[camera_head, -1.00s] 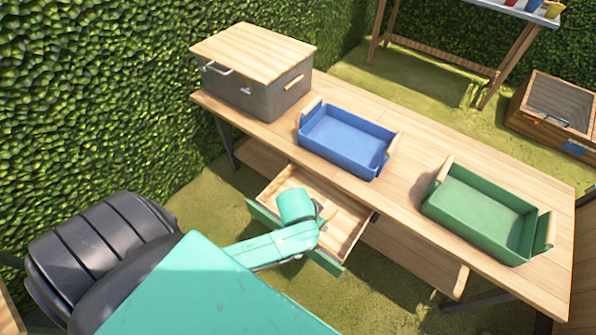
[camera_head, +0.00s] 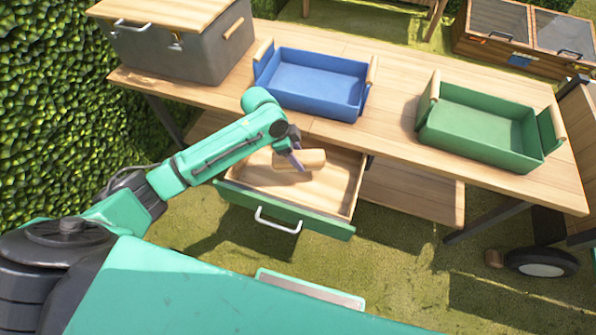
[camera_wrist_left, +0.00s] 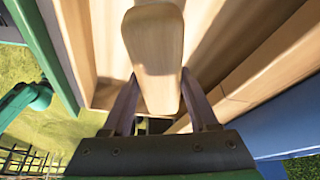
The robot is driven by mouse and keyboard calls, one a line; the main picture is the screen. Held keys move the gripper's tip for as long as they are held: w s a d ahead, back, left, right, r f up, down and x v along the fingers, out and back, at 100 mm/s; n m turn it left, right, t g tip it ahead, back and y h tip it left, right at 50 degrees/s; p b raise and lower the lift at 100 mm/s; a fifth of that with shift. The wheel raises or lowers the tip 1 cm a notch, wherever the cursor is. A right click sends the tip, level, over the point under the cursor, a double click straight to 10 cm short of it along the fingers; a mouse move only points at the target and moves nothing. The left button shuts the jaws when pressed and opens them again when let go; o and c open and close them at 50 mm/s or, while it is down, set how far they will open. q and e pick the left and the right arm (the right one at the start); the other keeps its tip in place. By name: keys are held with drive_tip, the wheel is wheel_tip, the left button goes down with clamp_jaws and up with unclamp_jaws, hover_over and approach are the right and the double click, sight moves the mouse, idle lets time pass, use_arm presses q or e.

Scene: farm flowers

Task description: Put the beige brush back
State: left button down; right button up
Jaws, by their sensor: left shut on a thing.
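The beige brush (camera_head: 299,159) shows as a pale wooden block over the rear part of the open drawer (camera_head: 335,187). My left gripper (camera_head: 295,161) reaches down over the drawer and is shut on the brush. In the left wrist view the brush (camera_wrist_left: 153,40) lies between the two fingers, its rounded end towards the top of the picture. Any bristles are hidden. I cannot tell whether the brush touches the drawer floor. The visible drawer floor is otherwise bare. My right gripper is not in view.
The drawer has a green front with a pale handle (camera_head: 278,220) and hangs under a wooden table (camera_head: 392,120). A blue tray (camera_head: 337,104), a green tray (camera_head: 480,152) and a grey box (camera_head: 195,58) with a wooden lid stand on the table. A hedge is at left.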

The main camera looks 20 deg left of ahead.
use_arm(q)
wheel_tip(320, 180, down, 7)
drive_tip(key=shift+r+b, duration=0.15)
drive_tip(key=shift+b, duration=0.4)
drive_tip(key=shift+c, duration=0.8)
unclamp_jaws()
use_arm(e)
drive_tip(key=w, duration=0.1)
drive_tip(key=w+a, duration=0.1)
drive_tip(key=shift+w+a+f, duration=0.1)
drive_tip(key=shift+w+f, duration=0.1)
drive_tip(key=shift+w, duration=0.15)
use_arm(q)
drive_tip(key=shift+r, duration=0.2)
drive_tip(key=p+v, duration=0.1)
drive_tip(key=v, duration=0.4)
drive_tip(key=shift+a+r+p, duration=0.1)
drive_tip(key=shift+r+p, duration=0.15)
drive_tip(key=shift+p, duration=0.1)
drive_tip(key=p+v, duration=0.1)
drive_tip(key=v, duration=0.5)
drive_tip(key=shift+s+a+r, duration=0.1)
drive_tip(key=shift+a, duration=0.05)
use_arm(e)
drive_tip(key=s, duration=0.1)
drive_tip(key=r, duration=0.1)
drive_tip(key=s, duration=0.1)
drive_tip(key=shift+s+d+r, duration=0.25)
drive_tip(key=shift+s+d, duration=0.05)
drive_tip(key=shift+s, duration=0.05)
